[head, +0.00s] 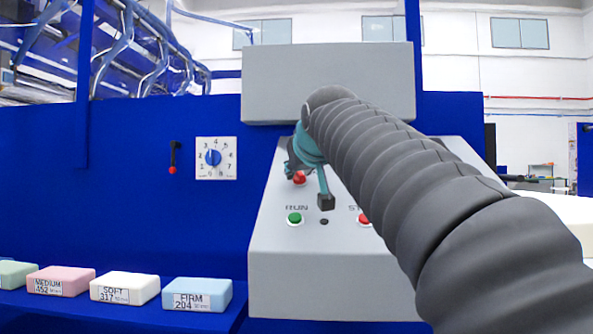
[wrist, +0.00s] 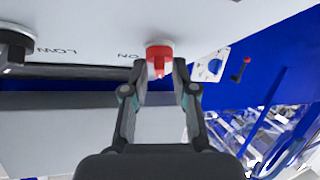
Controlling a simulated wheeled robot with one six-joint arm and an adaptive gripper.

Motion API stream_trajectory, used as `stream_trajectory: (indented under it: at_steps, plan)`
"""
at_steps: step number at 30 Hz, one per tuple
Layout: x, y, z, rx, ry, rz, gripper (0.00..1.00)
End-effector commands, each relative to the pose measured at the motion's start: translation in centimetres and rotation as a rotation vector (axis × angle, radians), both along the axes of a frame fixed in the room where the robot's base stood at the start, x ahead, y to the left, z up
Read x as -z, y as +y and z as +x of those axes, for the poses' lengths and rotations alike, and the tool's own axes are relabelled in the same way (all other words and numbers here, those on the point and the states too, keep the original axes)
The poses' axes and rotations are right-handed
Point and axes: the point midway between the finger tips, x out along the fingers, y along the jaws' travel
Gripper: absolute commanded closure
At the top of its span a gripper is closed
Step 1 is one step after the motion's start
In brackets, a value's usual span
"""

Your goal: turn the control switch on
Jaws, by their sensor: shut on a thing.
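The control switch is a red knob with a protruding handle on the sloped grey panel, beside the label ON; it shows in the wrist view (wrist: 158,53) and partly in the head view (head: 299,179). My gripper (wrist: 160,68) has one finger on each side of the red handle and is shut on it. In the head view my gripper (head: 308,186) is at the panel's upper part, above the RUN label, and partly hides the switch.
The grey panel (head: 280,270) also bears a green RUN button (head: 295,218) and a red button (head: 365,219) partly behind my arm. A black knob (wrist: 14,48) stands near LOW. A white dial (head: 216,172) is on the blue wall. Labelled foam blocks (head: 125,287) lie at left.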

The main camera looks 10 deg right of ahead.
Motion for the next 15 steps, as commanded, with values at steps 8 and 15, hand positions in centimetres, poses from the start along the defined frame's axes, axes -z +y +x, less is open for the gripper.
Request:
stream_trajectory:
  at_steps: [8,15]
  plan:
    - [0.22,0.38,0.03,0.181,-0.034,0.106,1.0]
    - [0.26,0.48,0.12,0.352,-0.066,0.206,1.0]
